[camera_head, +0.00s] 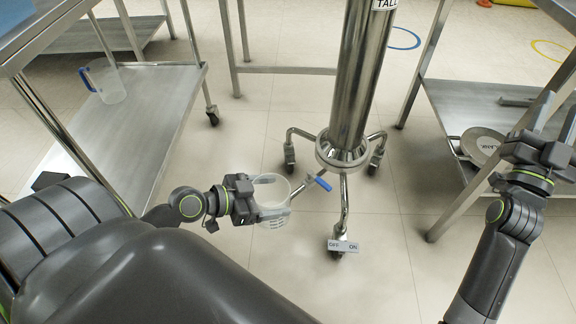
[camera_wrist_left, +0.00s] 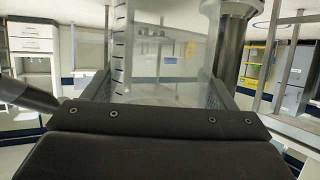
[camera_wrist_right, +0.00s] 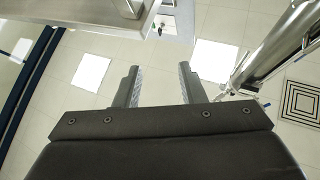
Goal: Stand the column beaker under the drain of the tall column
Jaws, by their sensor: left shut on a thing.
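The tall column (camera_head: 362,75), a steel cylinder with a cut-off "TALL" label, stands on a wheeled base. Its drain valve with a blue handle (camera_head: 323,184) sticks out low at the front. My left gripper (camera_head: 268,207) is shut on a clear beaker (camera_head: 273,186), held upright just left of the drain valve. I cannot tell its height against the drain outlet. In the left wrist view the beaker (camera_wrist_left: 165,55) with dark graduation marks fills the space between the fingers. My right gripper (camera_head: 555,118) is open and empty; its two fingers (camera_wrist_right: 159,86) stand apart in the right wrist view.
A steel cart on the left has a lower shelf (camera_head: 125,120) holding a clear jug with a blue handle (camera_head: 105,82). A right-hand rack's shelf (camera_head: 450,105) bears a round plate (camera_head: 482,145). An OFF/ON plate (camera_head: 343,246) sits by the column's front caster. Floor in front is clear.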

